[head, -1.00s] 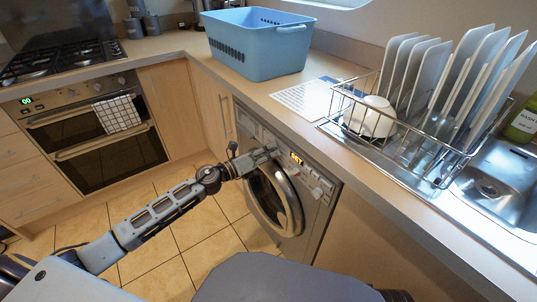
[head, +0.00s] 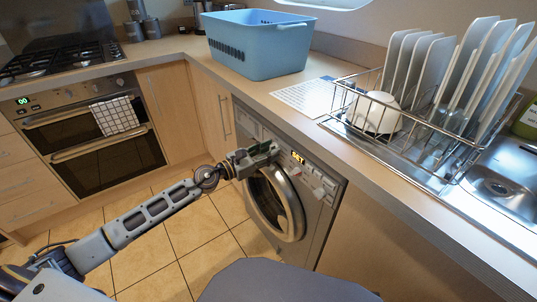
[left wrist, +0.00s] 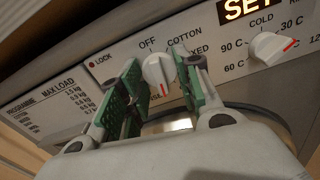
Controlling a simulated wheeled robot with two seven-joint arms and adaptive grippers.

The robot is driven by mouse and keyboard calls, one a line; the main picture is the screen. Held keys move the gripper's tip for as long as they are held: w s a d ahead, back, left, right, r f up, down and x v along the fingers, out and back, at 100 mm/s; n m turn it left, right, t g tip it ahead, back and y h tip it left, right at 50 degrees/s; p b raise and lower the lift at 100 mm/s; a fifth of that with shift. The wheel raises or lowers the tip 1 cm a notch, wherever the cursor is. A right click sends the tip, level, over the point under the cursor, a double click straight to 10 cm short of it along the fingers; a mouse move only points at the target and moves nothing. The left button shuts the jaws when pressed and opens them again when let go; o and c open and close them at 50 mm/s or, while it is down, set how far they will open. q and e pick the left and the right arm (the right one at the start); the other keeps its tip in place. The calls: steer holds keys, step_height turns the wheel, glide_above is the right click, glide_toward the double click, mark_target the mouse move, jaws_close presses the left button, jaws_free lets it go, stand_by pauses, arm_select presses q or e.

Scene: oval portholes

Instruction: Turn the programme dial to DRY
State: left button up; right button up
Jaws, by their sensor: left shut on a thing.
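The programme dial (left wrist: 157,71) is a white round knob on the washing machine's panel, seen in the left wrist view. Its red mark points down, towards a label partly hidden by the dial and fingers. OFF is printed above it, COTTON to its upper right; the DRY label cannot be made out. My left gripper (left wrist: 163,66) is shut on the dial, with a green-padded finger on either side. In the head view the left gripper (head: 264,150) is at the machine's top panel and hides the dial. My right gripper is not in view.
The washing machine (head: 318,222) has a display (head: 298,157) reading SET and a second, temperature dial (left wrist: 272,46) to the right. The worktop above holds a blue basket (head: 258,48) and a dish rack (head: 385,150). The tiled floor in front is partly clear.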

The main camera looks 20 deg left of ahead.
arm_select(q)
steer(key=m, duration=0.1)
steer(key=m+b, duration=0.1)
steer(key=m, duration=0.1)
steer(key=shift+f+m, duration=0.25)
steer(key=shift+m, duration=0.15)
steer(key=m+b, duration=0.1)
steer(key=m, duration=0.1)
steer(key=shift+m, duration=0.3)
steer(key=m, duration=0.2)
steer(key=shift+m+b, duration=0.35)
steer(key=shift+m, duration=0.05)
steer(key=m, duration=0.3)
steer(key=shift+m+b, duration=0.3)
steer(key=shift+b, duration=0.1)
steer(key=m+b, duration=0.1)
steer(key=m, duration=0.2)
steer(key=shift+r, duration=0.1)
steer(key=shift+m+b, duration=0.4)
steer(key=shift+m, duration=0.9)
steer(key=shift+a+r, duration=0.1)
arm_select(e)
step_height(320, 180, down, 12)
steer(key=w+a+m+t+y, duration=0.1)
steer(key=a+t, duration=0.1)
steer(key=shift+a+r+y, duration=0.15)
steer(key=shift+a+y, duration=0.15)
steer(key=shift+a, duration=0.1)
